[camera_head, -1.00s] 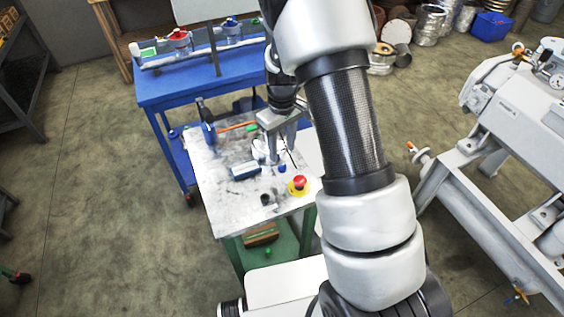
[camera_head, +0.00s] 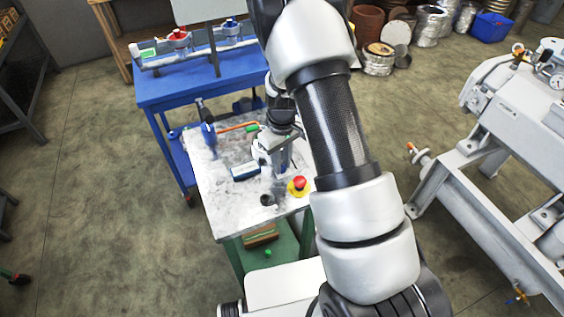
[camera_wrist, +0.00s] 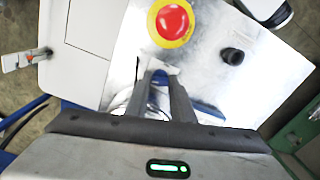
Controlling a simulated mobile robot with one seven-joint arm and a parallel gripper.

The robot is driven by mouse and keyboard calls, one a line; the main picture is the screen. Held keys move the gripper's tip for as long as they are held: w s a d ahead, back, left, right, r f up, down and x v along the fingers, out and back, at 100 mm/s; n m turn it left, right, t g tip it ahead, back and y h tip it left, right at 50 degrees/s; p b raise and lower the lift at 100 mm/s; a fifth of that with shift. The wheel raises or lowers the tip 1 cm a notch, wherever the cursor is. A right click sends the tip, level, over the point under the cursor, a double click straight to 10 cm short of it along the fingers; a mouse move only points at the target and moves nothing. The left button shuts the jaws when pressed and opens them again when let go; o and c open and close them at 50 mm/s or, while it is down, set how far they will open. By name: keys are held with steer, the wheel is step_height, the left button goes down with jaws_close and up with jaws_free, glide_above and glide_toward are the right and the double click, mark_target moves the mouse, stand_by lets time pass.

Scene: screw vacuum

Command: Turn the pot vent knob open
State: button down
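My gripper (camera_head: 281,170) hangs over the light worktop, pointing down, and my arm hides part of the area around it. In the wrist view, the two fingers of my gripper (camera_wrist: 163,70) are apart, with a small blue part (camera_wrist: 158,97) showing between them. This blue part looks like the vent knob, but its shape and mark are too small to read. I cannot tell whether the fingers touch it. The pot itself is not clearly seen; the fingers and wrist cover that spot in the head view.
A red emergency button on a yellow base (camera_head: 299,186) and a short black cylinder (camera_head: 267,200) stand close to my gripper. A blue-and-white box (camera_head: 245,172) lies to its left. A blue tool (camera_head: 208,132) stands at the worktop's back left. The worktop's front left (camera_head: 225,215) is clear.

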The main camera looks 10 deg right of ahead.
mark_target(282, 165)
steer(key=shift+f+m+b, duration=0.1)
steer(key=shift+m+b, duration=0.25)
steer(key=shift+m, duration=1.35)
steer(key=c, duration=1.5)
jaws_free()
step_height(282, 165, up, 18)
steer(key=shift+f+p, duration=0.2)
steer(key=shift+p, duration=0.25)
